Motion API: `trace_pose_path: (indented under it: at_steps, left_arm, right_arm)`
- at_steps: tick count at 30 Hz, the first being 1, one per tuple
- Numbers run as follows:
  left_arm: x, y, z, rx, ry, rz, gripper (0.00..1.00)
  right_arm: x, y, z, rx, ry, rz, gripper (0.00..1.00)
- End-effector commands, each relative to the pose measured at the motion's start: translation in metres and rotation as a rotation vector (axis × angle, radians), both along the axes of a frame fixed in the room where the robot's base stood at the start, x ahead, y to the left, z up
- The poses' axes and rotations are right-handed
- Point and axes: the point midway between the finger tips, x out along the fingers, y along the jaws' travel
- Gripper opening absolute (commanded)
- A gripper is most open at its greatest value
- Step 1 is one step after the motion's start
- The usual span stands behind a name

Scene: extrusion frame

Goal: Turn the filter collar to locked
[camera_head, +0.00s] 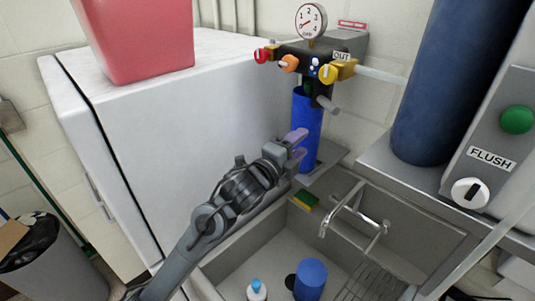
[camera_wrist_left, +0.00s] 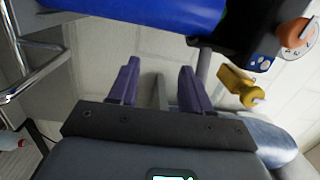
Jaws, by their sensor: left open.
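The blue filter housing (camera_head: 311,118) hangs upright under the black valve manifold (camera_head: 299,58) on the back wall. The filter collar is not clear; a dark band with a bit of green shows at the top of the housing. My left gripper (camera_head: 299,144) is open and empty, its purple fingers overlapping the lower left part of the housing in the head view. In the left wrist view, the housing (camera_wrist_left: 130,14) lies across the top edge, beyond the open fingers (camera_wrist_left: 158,80) and not between them. Whether they touch it I cannot tell. My right gripper is out of view.
A pressure gauge (camera_head: 310,20) and red, orange and yellow valve knobs crowd the manifold. A white cabinet (camera_head: 185,120) stands close on the left. Below are a steel sink with a faucet (camera_head: 350,210), a sponge (camera_head: 304,199) and a blue cup (camera_head: 311,278). A large dark blue tank (camera_head: 440,90) stands right.

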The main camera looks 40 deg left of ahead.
Motion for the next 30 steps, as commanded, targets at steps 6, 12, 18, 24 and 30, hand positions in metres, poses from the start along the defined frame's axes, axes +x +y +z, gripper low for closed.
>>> trace_pose_path:
  at_steps: [6,12,18,24,30]
  left_arm:
    - [-0.019,0.029,-0.025,0.04,0.057,0.029,0.48]
    - [-0.04,0.046,-0.034,0.029,0.072,0.026,0.48]
    - [-0.056,0.051,-0.03,-0.016,0.059,0.004,0.48]
    - [-0.063,0.051,-0.027,-0.042,0.05,-0.01,0.48]
    - [-0.064,0.051,-0.027,-0.046,0.049,-0.013,0.48]
  right_arm:
    - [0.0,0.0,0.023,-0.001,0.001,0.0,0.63]
    - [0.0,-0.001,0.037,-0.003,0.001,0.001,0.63]
    - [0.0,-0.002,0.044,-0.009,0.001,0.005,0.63]
    - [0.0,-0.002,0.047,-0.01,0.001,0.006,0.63]
    - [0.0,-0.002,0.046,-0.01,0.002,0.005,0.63]
